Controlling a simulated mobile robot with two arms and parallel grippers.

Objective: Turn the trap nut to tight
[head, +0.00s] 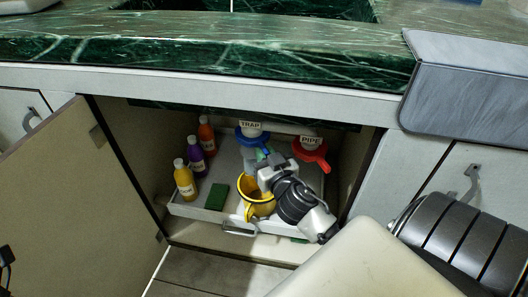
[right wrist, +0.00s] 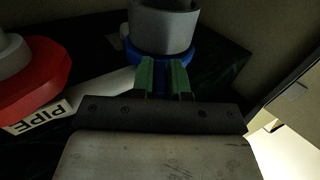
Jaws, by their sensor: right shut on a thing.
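The trap nut (head: 246,138) is a blue ring under the white fitting labelled TRAP (head: 250,126), inside the open cabinet. In the right wrist view the blue nut (right wrist: 132,55) circles a grey pipe (right wrist: 163,30). My right gripper (head: 263,155) reaches up into the cabinet from the lower right. In the right wrist view its green-padded fingers (right wrist: 163,76) are shut on part of the blue nut. My left gripper is not in view.
A red nut (head: 311,155) on the PIPE fitting (head: 311,142) hangs to the right. Below are a pull-out tray (head: 184,211) with several bottles (head: 185,180), a green sponge (head: 217,196) and a yellow pot (head: 249,190). The cabinet door (head: 75,200) stands open at left.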

